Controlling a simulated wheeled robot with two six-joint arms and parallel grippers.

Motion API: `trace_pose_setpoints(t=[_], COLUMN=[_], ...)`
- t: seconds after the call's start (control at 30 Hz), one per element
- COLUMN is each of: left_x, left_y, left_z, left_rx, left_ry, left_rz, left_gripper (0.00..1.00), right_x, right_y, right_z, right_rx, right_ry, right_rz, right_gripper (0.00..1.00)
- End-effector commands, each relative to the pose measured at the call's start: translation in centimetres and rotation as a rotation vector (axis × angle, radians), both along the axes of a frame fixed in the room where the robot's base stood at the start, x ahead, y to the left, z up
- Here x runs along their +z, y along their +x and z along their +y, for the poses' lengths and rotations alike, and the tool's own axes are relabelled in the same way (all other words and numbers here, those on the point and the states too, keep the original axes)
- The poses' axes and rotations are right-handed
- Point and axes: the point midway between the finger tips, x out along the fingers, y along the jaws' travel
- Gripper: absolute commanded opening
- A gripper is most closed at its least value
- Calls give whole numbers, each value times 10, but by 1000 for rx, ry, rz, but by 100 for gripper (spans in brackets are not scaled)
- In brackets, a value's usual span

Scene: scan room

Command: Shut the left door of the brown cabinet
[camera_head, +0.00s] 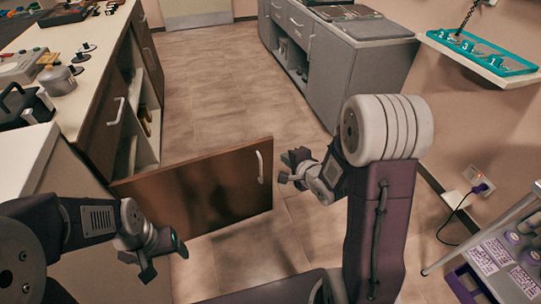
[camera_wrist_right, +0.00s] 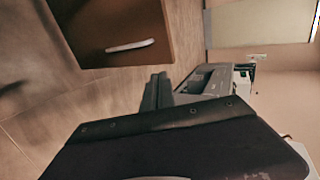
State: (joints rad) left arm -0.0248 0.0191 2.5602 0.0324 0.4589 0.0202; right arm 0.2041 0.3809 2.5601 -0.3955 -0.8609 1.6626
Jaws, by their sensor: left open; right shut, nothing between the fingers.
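The brown cabinet (camera_head: 103,139) stands along the left under a pale worktop. Its open door (camera_head: 203,190) stands swung out across the floor, with a pale handle (camera_head: 260,166) near its free right edge. The door (camera_wrist_right: 92,22) and its handle (camera_wrist_right: 130,46) also show at the top of the right wrist view. My left gripper (camera_head: 154,260) is open, in front of the door's lower left part. My right gripper (camera_head: 289,168) is shut and empty, just right of the handle and seemingly apart from it. Its fingers (camera_wrist_right: 157,92) show in the right wrist view.
A metal pot (camera_head: 58,80) and other items stand on the worktop. A grey counter (camera_head: 338,72) stands at the back right. A wall shelf (camera_head: 485,60) and a small cart (camera_head: 500,262) are at the right. The tiled floor (camera_head: 210,95) beyond the door is clear.

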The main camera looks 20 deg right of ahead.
Motion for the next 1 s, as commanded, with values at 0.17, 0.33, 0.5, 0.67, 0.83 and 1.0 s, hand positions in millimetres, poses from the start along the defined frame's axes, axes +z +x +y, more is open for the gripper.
trace_pose_setpoints(t=[0.17,0.33,0.5,0.67,0.83,1.0], left_x=[4,-6,-21,-32,-38,-40], left_y=[0,0,0,0,0,0], left_z=[0,0,0,0,0,0], left_rx=[0,0,0,0,0,0], left_ry=[0,0,0,0,0,0], left_rz=[-1,-1,0,0,0,-1], left_gripper=[75,75,75,75,75,75], right_x=[-1,-21,-41,-52,-50,-48], right_y=[6,33,66,95,117,125], right_z=[1,5,10,14,17,18], right_rx=[1,2,1,1,2,1], right_ry=[-1,-2,-2,-2,-3,-3], right_rz=[1,-1,-1,-2,-1,1], right_gripper=[0,0,0,0,0,0])
